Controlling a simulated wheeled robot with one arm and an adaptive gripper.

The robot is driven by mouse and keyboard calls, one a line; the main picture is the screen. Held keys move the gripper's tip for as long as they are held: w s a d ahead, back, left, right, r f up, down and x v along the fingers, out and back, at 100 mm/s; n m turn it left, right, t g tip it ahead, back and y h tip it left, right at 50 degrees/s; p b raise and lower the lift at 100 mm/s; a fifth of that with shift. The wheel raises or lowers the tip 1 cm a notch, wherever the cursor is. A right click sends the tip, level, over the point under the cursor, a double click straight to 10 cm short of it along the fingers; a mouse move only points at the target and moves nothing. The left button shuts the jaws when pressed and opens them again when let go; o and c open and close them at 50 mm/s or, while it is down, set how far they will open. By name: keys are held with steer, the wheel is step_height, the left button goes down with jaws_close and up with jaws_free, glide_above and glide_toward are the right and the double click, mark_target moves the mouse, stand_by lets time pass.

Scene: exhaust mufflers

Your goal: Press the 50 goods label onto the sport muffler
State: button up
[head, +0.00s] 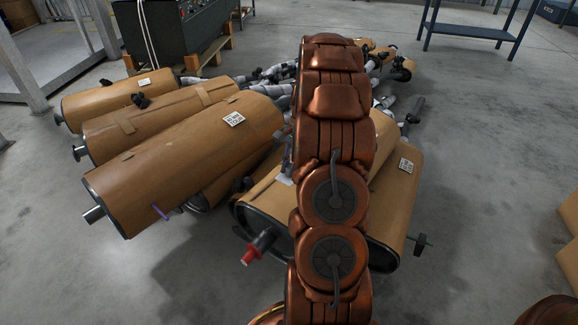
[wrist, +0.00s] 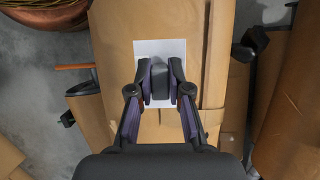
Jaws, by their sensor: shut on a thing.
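In the wrist view my gripper (wrist: 160,88) is shut on a dark grey block (wrist: 160,70). A white label (wrist: 174,47) lies flat at the block's far end, over a brown-wrapped muffler (wrist: 115,45). I cannot tell whether the label touches the wrapping. In the head view my arm hides most of the gripper. A bit of the white label (head: 285,179) shows left of the arm, above the front middle muffler (head: 268,203). No writing is readable on this label, and I cannot tell which muffler is the sport one.
Several wrapped mufflers lie at left; the nearest large one (head: 180,160) bears a printed label (head: 233,119). Another printed label (head: 406,165) is on the wrapping right of my arm. The floor at right is mostly clear.

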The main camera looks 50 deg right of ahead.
steer(key=shift+f+b, duration=1.55)
steer(key=shift+f, duration=0.9)
steer(key=shift+f+p, duration=0.4)
steer(key=shift+f, duration=0.55)
steer(key=shift+f, duration=0.5)
steer(key=shift+r+p, duration=0.1)
steer(key=shift+p, duration=0.2)
steer(key=shift+r+p, duration=0.5)
steer(key=shift+f, duration=0.55)
steer(key=shift+r+p, duration=2.2)
steer(key=shift+r, duration=1.35)
